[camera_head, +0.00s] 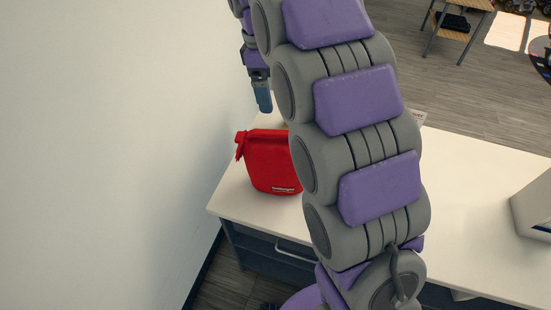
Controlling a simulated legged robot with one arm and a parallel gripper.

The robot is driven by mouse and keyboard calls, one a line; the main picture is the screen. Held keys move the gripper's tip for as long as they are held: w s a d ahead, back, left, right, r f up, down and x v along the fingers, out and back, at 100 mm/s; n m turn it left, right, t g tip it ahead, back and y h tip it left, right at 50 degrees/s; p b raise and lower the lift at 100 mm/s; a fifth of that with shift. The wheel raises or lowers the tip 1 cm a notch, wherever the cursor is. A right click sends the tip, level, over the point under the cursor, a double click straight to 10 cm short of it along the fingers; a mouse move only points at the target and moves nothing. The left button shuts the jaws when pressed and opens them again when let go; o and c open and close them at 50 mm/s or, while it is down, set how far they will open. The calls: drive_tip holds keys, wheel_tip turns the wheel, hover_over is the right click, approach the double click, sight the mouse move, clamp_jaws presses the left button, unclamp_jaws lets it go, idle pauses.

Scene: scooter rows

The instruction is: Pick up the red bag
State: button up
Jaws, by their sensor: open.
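The red bag (268,164) stands on the left end of a white counter, near the wall. My arm covers its right edge. My gripper (263,97) hangs above and behind the bag in the picture, pointing down. Its blue finger shows and it is apart from the bag. The gripper is open and holds nothing.
The white counter (470,195) runs to the right, with dark drawers below it and a grey-white box (533,207) at its right end. A pale wall (110,130) closes the left side.

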sight(275, 131)
drive_tip(key=shift+n, duration=0.5)
drive_tip(key=f, duration=0.5)
drive_tip(key=w+f+b, duration=0.1)
drive_tip(key=f, duration=0.5)
drive_tip(key=d+f+b, duration=0.1)
drive_tip(key=f, duration=0.5)
drive_tip(key=shift+w, duration=0.15)
drive_tip(key=shift+r, duration=0.1)
drive_tip(key=c, duration=1.6)
drive_tip(key=shift+c, duration=0.2)
drive_tip(key=shift+r, duration=0.1)
